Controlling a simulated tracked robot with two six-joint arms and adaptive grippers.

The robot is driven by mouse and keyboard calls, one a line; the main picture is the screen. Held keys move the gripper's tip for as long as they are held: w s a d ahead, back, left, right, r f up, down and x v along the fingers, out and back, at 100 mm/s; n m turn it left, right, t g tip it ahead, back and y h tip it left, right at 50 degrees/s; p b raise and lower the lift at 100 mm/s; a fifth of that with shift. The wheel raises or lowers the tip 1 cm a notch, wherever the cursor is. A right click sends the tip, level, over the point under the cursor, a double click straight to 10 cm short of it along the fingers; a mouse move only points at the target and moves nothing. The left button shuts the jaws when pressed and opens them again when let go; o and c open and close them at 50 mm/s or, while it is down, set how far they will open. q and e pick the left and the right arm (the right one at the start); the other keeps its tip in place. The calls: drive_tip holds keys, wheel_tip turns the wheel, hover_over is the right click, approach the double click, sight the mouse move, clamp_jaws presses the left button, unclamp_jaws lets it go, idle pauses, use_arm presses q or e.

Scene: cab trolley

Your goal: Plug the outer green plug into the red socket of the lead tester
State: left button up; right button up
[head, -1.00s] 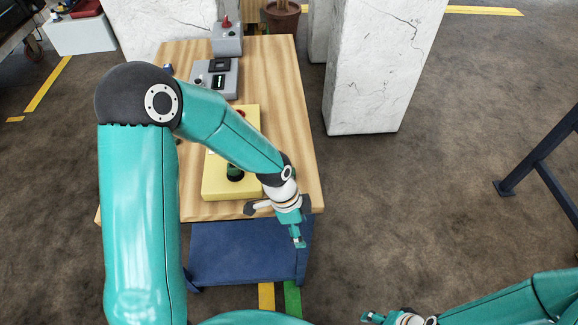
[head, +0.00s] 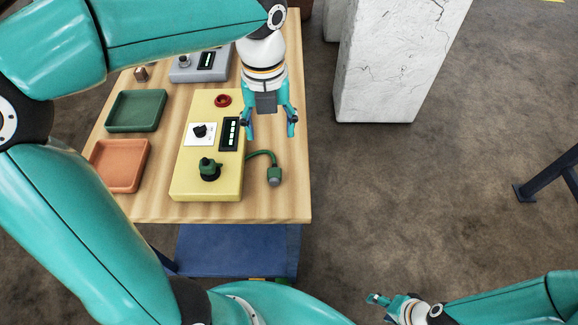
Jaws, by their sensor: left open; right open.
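The lead tester is a yellow box (head: 187,177) on the wooden table. Its red socket (head: 222,100) is at the far end of its top, with nothing seen in it. One green plug (head: 210,167) stands upright in a black fitting at the near end. A green lead runs right from the tester to the outer green plug (head: 274,173), which has a grey end and lies on the table beside the tester. My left gripper (head: 269,133) is open and empty, beyond this plug and right of the display. My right gripper (head: 380,308) is open and empty at the bottom, off the table.
A green tray (head: 137,127) and an orange tray (head: 122,188) lie left of the tester. A grey device (head: 186,74) stands behind it, partly covered by my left arm. A white pillar (head: 390,70) stands right of the table. The table's right strip is mostly bare.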

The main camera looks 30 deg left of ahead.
use_arm(q)
drive_tip(key=shift+a+r+m, duration=0.3)
drive_tip(key=shift+r+m, duration=0.1)
drive_tip(key=shift+r, duration=0.15)
use_arm(e)
drive_tip(key=shift+w+a+f, duration=0.1)
drive_tip(key=shift+w+a, duration=0.1)
drive_tip(key=shift+w, duration=0.2)
use_arm(q)
drive_tip(key=shift+d, duration=0.1)
hover_over(274, 173)
wheel_tip(274, 173, down, 12)
drive_tip(key=shift+r+b, duration=0.2)
drive_tip(key=shift+b, duration=0.25)
use_arm(e)
drive_tip(key=shift+f, duration=0.35)
use_arm(q)
drive_tip(key=shift+w+f, duration=0.1)
drive_tip(key=shift+f, duration=2.55)
